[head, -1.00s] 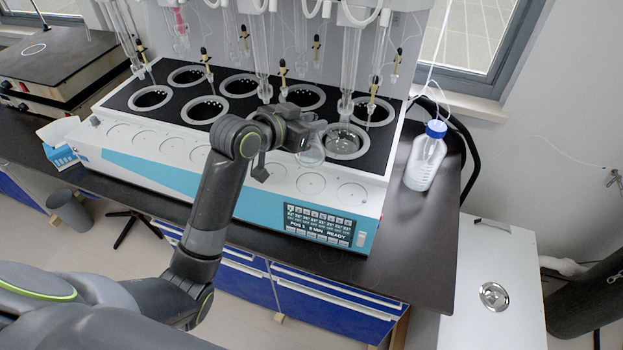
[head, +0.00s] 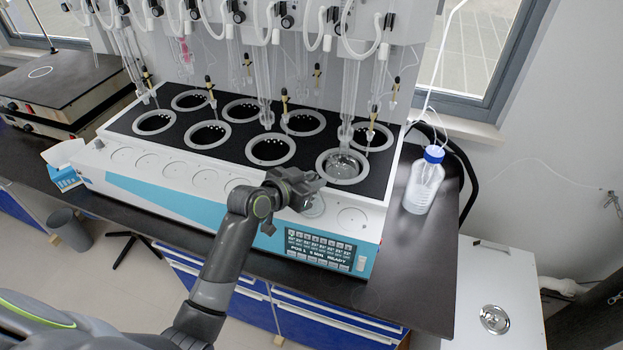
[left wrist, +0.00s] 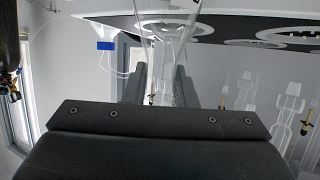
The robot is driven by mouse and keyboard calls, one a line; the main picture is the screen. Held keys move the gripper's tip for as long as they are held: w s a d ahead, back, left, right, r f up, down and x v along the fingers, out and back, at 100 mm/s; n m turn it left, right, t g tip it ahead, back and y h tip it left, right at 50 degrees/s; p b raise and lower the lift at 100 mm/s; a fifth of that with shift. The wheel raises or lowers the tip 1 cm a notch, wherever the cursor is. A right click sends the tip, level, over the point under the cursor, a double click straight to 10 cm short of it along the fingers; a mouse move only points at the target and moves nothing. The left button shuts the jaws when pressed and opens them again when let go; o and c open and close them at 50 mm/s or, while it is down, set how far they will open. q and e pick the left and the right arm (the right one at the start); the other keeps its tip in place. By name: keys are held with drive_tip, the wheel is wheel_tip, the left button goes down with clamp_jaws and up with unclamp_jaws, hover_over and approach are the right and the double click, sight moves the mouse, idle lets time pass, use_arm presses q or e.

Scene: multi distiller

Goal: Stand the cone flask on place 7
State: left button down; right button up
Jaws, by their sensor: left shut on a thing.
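My left gripper (head: 312,184) is shut on the clear cone flask (head: 314,208), just over the white front ledge (head: 222,194) of the distiller. In the left wrist view the flask's glass (left wrist: 168,40) shows between the two fingers of the left gripper (left wrist: 162,88). In the head view most of the flask is hidden behind the gripper, and I cannot tell whether its base touches the ledge. Round marked places run along the ledge; a bare one (head: 352,217) lies right of the flask. I cannot read place numbers. My right gripper is not in view.
The black distiller top (head: 232,155) has several ringed wells behind the ledge, with glass tubes hanging above. A glass vessel (head: 342,164) sits in the front right well. A blue-capped bottle (head: 424,182) stands right of the distiller. The other ledge places I can see look empty.

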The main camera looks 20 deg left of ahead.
use_arm(q)
drive_tip(key=shift+f, duration=0.1)
drive_tip(key=c, duration=1.2)
unclamp_jaws()
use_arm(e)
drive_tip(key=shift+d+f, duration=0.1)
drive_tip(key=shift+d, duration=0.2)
use_arm(q)
drive_tip(key=b+v, duration=0.2)
drive_tip(key=v, duration=1)
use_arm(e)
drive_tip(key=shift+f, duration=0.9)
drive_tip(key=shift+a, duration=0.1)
